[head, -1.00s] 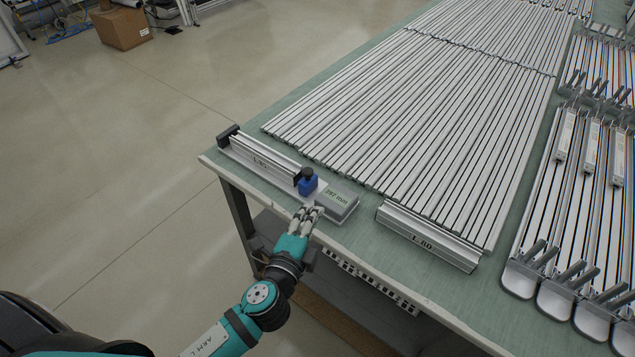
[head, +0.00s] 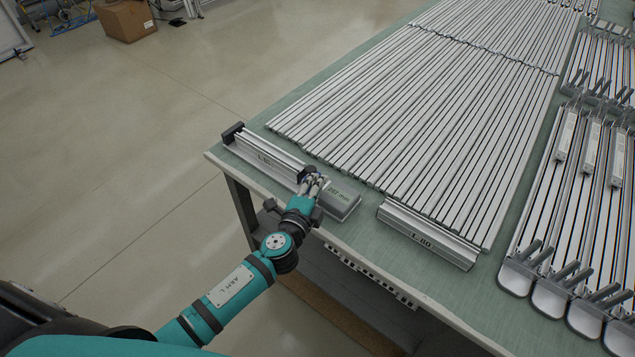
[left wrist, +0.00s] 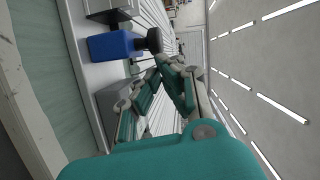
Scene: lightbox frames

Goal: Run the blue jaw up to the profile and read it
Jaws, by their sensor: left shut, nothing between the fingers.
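The blue jaw (left wrist: 110,46) with its black knob (left wrist: 153,40) shows in the left wrist view. In the head view my left gripper (head: 314,181) hides most of the jaw, and only the knob (head: 306,175) shows clearly. The profile (head: 264,158) lies along the gauge, with its far end by the black end stop (head: 232,132). Whether the jaw touches the profile I cannot tell. My left gripper (left wrist: 168,64) is shut and empty, with its fingertips close beside the jaw. The grey readout box (head: 336,203) is partly covered, and its number is not legible. My right gripper is out of view.
Many profiles (head: 420,120) lie side by side on the green table. A block marked L 80 (head: 427,237) sits right of the gauge. Racks with grey clips (head: 560,262) stand at the right. The table's front edge runs just below the gauge.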

